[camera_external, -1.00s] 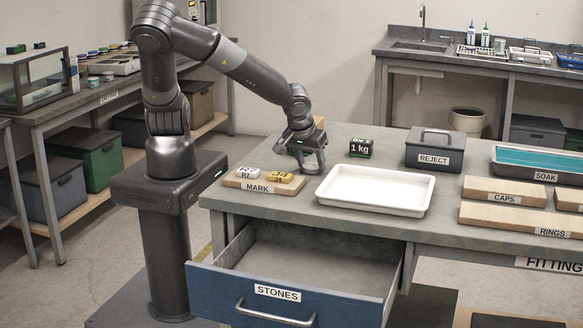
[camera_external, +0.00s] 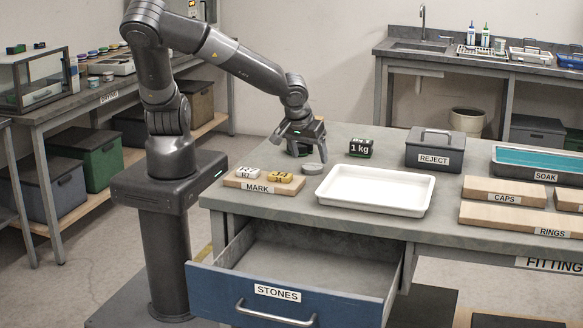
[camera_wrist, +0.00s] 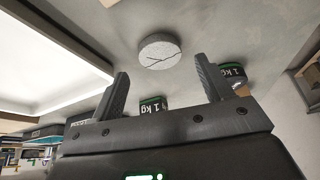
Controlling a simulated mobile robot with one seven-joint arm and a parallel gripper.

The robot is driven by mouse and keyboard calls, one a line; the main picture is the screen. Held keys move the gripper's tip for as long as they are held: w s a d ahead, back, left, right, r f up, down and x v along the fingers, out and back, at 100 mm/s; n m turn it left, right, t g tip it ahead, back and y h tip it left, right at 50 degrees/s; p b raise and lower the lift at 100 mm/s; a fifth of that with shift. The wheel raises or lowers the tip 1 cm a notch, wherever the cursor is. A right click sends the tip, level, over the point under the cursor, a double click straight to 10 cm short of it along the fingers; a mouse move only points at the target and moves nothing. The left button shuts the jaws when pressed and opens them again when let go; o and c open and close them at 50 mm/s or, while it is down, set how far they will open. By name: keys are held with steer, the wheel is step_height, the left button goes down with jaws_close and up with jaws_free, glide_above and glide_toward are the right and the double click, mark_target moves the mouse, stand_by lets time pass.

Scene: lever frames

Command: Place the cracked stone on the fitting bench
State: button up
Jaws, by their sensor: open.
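The cracked stone (camera_external: 314,168) is a small grey disc lying on the bench top, just left of the white tray. In the wrist view the stone (camera_wrist: 160,50) shows a dark branching crack across its face. My gripper (camera_external: 296,150) is open and empty, above and behind the stone, apart from it. In the wrist view its two fingers (camera_wrist: 163,92) stand wide, with the stone beyond their tips. The fitting bench (camera_external: 440,226) is the grey table with the FITTING label on its front edge; the stone rests on it.
The white tray (camera_external: 375,208) stands right of the stone. The MARK board (camera_external: 238,184) with two tagged blocks lies left. A 1 kg weight (camera_external: 361,148) and the REJECT box (camera_external: 435,158) stand behind. The STONES drawer (camera_external: 300,272) is open and looks empty.

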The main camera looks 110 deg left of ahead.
steer(key=w+v, duration=0.1)
steer(key=v, duration=0.7)
steer(key=s+f+h, duration=0.1)
steer(key=s+a+f+m+g, duration=0.1)
steer(key=f, duration=0.1)
steer(key=s+f+g+h, duration=0.1)
steer(key=shift+s+a+f+m+h, duration=0.25)
steer(key=shift+s+a+m+h, duration=0.05)
steer(key=shift+s+a+m, duration=0.1)
steer(key=shift+s+d+f+m+g+h, duration=0.15)
steer(key=shift+s+f+m+h, duration=0.1)
steer(key=shift+s+m+h, duration=0.3)
steer(key=shift+s+d+f+m+g+h, duration=0.15)
steer(key=shift+s+f+m+h, duration=0.15)
steer(key=shift+s+m+h, duration=0.2)
steer(key=shift+s+d+r+m+h, duration=0.1)
steer(key=shift+s+m+h, duration=0.15)
steer(key=shift+s+m, duration=0.1)
steer(key=s+r+m+t, duration=0.3)
steer(key=s+r+m, duration=0.2)
steer(key=r, duration=0.3)
steer(key=s+r+m+t, duration=0.4)
steer(key=s+r+m, duration=0.2)
steer(key=r, duration=0.3)
steer(key=shift+s+d+r, duration=0.25)
steer(key=shift+s+r, duration=0.05)
steer(key=shift+s, duration=0.05)
